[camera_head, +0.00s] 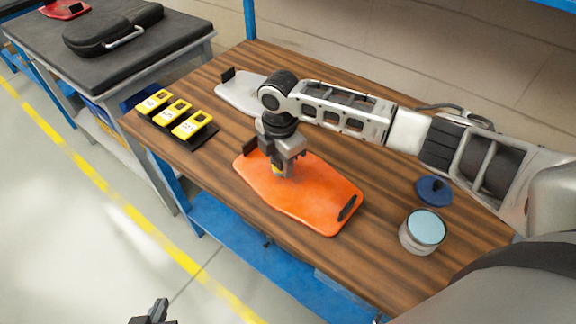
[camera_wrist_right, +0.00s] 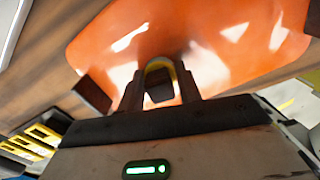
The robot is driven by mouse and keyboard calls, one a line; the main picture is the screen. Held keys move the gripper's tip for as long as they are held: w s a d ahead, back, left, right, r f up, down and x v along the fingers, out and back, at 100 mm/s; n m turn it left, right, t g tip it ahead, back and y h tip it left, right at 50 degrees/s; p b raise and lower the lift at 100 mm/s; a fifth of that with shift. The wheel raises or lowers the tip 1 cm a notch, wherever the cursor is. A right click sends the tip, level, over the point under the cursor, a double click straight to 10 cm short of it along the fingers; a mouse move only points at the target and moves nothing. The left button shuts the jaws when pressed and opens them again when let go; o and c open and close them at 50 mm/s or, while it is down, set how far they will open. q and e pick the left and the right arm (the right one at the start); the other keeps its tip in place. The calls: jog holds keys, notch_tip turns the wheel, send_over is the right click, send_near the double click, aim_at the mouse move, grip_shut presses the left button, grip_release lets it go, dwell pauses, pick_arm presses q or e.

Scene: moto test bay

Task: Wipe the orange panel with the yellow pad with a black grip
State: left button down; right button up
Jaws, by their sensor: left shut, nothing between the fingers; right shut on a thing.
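The orange panel (camera_head: 310,197) lies flat on the wooden bench, with a dark block at its left end and a dark slot at its right end. It fills the upper part of the right wrist view (camera_wrist_right: 110,35). My right gripper (camera_head: 281,168) points down over the panel's left half, shut on the yellow pad's black grip. The pad (camera_wrist_right: 155,66) shows as a yellow rim around the dark grip between the fingers; in the head view it is mostly hidden. I cannot tell whether it touches the panel. My left gripper (camera_head: 154,312) is shut and empty, low over the floor, away from the bench.
Several yellow devices (camera_head: 171,110) sit on a black holder at the bench's left end. A pale grey panel (camera_head: 238,98) lies behind my right arm. An open tin (camera_head: 423,233) with light blue contents and a blue lid (camera_head: 434,190) stand at the right. Another table (camera_head: 165,42) is at upper left.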

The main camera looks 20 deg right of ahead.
aim_at(301, 185)
jog(key=shift+w+a, duration=0.35)
jog(key=shift+w, duration=0.45)
jog(key=shift+s+f, duration=0.1)
jog(key=shift+s, duration=0.05)
jog(key=shift+s+d+p, duration=0.35)
jog(key=shift+s+p, duration=0.25)
jog(key=shift+p, duration=0.15)
jog(key=shift+s+d, duration=0.2)
jog(key=shift+s, duration=0.2)
jog(key=shift+s+d+f, duration=0.1)
jog(key=shift+s+d, duration=0.05)
jog(key=shift+s, duration=0.15)
jog(key=shift+s+d, duration=0.35)
jog(key=shift+s, duration=0.35)
jog(key=shift+s+d, duration=0.35)
jog(key=shift+s, duration=0.3)
jog(key=shift+s+d, duration=0.35)
jog(key=shift+s, duration=0.35)
jog(key=shift+r, duration=0.2)
jog(key=shift+r, duration=3.05)
